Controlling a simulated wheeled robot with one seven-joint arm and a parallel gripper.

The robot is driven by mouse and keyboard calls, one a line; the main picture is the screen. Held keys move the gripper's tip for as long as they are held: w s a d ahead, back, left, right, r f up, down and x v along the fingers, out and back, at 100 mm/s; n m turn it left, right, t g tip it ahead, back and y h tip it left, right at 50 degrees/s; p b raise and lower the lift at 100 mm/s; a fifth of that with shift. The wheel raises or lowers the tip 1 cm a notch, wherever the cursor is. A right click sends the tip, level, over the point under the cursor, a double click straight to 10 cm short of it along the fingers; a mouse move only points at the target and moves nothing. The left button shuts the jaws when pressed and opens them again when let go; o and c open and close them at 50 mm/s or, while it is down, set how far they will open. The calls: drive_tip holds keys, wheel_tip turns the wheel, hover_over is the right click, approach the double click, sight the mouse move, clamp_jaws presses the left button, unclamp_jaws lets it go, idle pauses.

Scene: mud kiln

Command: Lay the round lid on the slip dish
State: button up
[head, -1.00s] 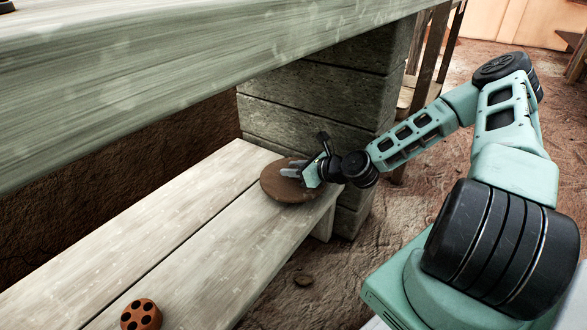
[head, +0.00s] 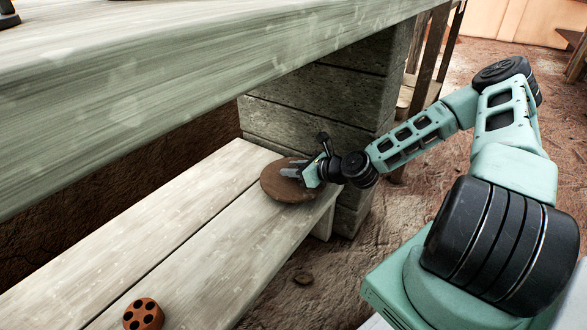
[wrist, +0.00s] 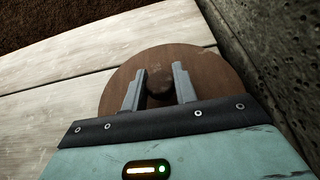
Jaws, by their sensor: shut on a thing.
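The round lid (head: 284,193) is a flat brown wooden disc. It is at the right end of the low plank bench in the head view, close to the stone block pillar. It also shows in the wrist view (wrist: 207,69), with a dark knob (wrist: 159,82) at its middle. My gripper (head: 291,172) is over the lid, its two grey fingers shut on the knob. In the wrist view my gripper (wrist: 158,80) has one finger on each side of the knob. I cannot tell whether the lid touches the bench. I do not make out the slip dish.
The low bench (head: 190,235) is mostly bare. A round orange-brown piece with several holes (head: 143,314) sits at its near end. A thick table top (head: 180,80) overhangs the bench. The stone pillar (head: 320,100) stands close behind the lid.

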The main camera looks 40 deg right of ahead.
drive_tip(key=shift+f, duration=0.35)
idle(0.3)
drive_tip(key=o, duration=1)
drive_tip(key=shift+c, duration=0.2)
drive_tip(key=r+p+v, duration=0.2)
drive_tip(key=p+v, duration=0.4)
drive_tip(key=v, duration=0.3)
drive_tip(key=w+r+p+v, duration=0.1)
drive_tip(key=r+p+v, duration=0.1)
drive_tip(key=p+v, duration=0.4)
drive_tip(key=v, duration=0.3)
drive_tip(key=shift+s+r+p, duration=0.25)
drive_tip(key=shift+r+p, duration=0.1)
drive_tip(key=shift+a, duration=0.1)
